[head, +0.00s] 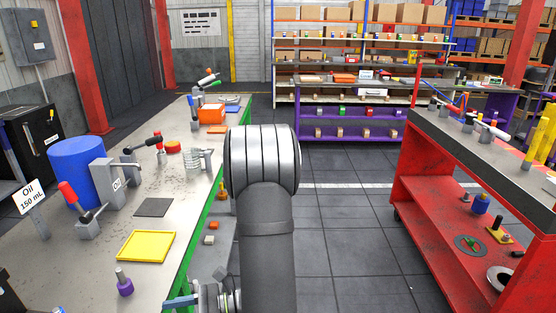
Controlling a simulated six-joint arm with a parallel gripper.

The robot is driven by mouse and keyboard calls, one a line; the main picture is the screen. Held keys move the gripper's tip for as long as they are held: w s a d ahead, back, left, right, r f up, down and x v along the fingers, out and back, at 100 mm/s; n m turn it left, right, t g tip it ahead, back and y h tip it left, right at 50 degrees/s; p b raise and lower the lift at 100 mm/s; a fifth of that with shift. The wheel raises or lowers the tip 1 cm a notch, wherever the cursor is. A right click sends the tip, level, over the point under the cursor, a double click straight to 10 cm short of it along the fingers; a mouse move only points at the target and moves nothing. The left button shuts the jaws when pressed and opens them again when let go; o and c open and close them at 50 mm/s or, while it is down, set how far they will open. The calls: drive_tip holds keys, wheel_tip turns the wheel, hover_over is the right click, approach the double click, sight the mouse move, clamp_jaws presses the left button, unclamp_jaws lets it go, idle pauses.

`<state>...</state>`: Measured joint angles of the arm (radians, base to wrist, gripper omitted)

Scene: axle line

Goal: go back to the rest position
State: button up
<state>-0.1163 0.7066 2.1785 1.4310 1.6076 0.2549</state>
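My arm rises from the bottom centre of the head view, a dark grey link topped by a wide silver-grey joint. It stands over the aisle between the left workbench (104,240) and the red cart (432,205). My gripper does not show; the arm's own joint may hide it, so I cannot tell whether it holds anything. No rest position marker is visible.
The left bench holds a blue drum (77,172), a red-handled lever (75,200), a yellow tray (146,246), a purple-based pin (123,283) and an orange box (211,115). A purple shelf unit (345,122) stands behind. The floor right of my arm is clear.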

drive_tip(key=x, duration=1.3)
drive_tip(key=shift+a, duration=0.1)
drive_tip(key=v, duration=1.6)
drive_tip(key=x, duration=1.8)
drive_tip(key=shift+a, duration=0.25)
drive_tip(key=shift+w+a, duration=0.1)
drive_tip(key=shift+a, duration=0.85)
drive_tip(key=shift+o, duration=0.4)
